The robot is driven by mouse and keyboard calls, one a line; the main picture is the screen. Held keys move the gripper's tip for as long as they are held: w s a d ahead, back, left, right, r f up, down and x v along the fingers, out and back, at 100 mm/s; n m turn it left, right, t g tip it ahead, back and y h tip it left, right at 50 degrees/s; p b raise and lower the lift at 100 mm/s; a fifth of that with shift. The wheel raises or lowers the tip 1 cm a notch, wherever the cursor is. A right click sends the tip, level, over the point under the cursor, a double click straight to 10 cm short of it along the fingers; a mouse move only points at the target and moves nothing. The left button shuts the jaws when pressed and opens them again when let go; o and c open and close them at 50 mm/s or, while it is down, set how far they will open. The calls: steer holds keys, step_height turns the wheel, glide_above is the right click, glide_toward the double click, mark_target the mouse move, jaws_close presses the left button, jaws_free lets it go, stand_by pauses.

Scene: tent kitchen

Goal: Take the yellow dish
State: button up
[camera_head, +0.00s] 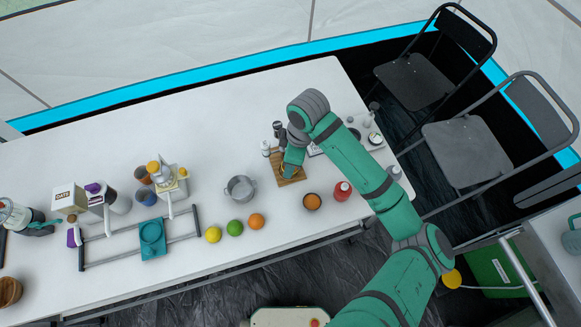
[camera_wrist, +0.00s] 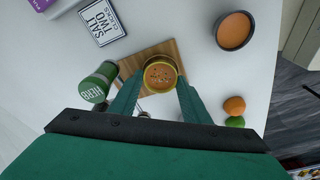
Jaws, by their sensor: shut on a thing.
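The yellow dish (camera_wrist: 160,60) shows in the wrist view as a small round yellow-rimmed bowl with brown speckled contents. My gripper (camera_wrist: 160,82) has one finger on each side of it and is shut on it. The dish appears over a wooden board (camera_wrist: 133,63); I cannot tell whether it touches the board or is slightly above. In the head view my gripper (camera_head: 291,163) is low over the same board (camera_head: 301,175), and my arm mostly hides the dish.
A metal pot (camera_head: 240,188), fruits (camera_head: 235,228) and a red bottle (camera_head: 342,191) stand nearby. The table's back left is clear.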

step_height(320, 180, up, 8)
stand_by(0.7)
stand_by(0.3)
